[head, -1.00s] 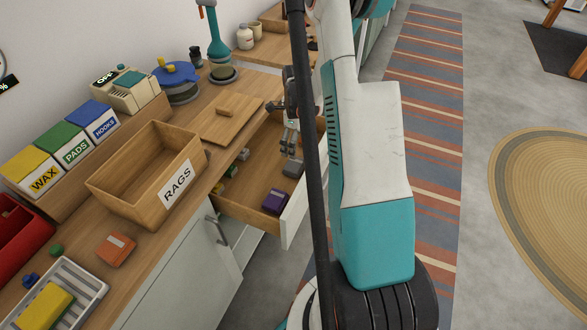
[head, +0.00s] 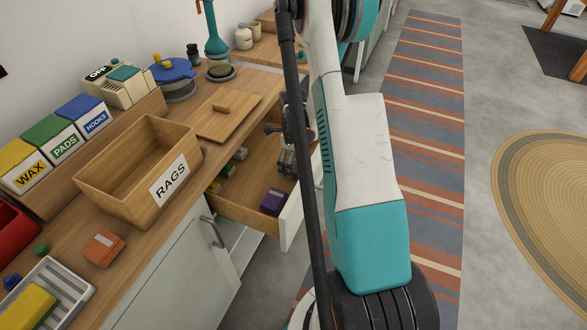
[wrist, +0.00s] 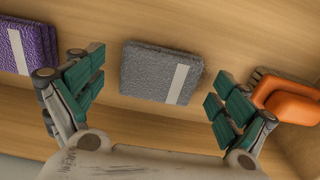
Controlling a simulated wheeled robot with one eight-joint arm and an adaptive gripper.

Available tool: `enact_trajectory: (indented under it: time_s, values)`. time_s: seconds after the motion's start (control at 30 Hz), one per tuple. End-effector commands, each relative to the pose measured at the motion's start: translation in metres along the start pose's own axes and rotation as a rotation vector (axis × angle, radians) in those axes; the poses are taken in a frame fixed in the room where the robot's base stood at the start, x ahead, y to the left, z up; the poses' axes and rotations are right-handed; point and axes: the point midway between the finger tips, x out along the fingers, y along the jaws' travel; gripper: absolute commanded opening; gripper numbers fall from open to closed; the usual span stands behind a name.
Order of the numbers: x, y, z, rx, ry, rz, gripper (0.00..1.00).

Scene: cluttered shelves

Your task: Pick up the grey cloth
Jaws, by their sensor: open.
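The grey cloth (wrist: 160,72) is a folded, fuzzy block with a pale stripe, lying on the wooden floor of the open drawer (head: 238,192). In the wrist view it lies between and just beyond the two green-padded fingers of my gripper (wrist: 155,84). The fingers are spread wide, with nothing between the pads that they touch. In the head view my gripper (head: 287,160) is down inside the drawer and hides the grey cloth.
A purple folded cloth (head: 272,201) lies in the drawer, left of the grey one in the wrist view (wrist: 30,48). An orange item (wrist: 292,100) lies close to the right finger. Drawer walls surround my gripper. A RAGS box (head: 140,185) stands on the counter.

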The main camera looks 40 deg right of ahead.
Motion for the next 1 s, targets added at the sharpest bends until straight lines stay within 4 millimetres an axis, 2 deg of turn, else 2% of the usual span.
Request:
enact_trajectory:
  time_s: [0.1, 0.27, 0.3, 0.77, 0.87, 1.0]
  values:
    - [-0.001, 0.0, 0.0, 0.0, 0.0, 0.0, 0.92]
    - [-0.001, 0.0, 0.0, 0.0, 0.0, 0.0, 0.56]
    - [-0.001, 0.0, 0.0, 0.0, 0.0, 0.0, 0.52]
    - [-0.006, 0.0, 0.0, 0.0, 0.0, 0.0, 0.52]
    - [-0.015, 0.0, 0.0, 0.0, 0.0, 0.0, 0.52]
    - [-0.037, 0.0, 0.0, 0.0, 0.0, 0.0, 0.52]
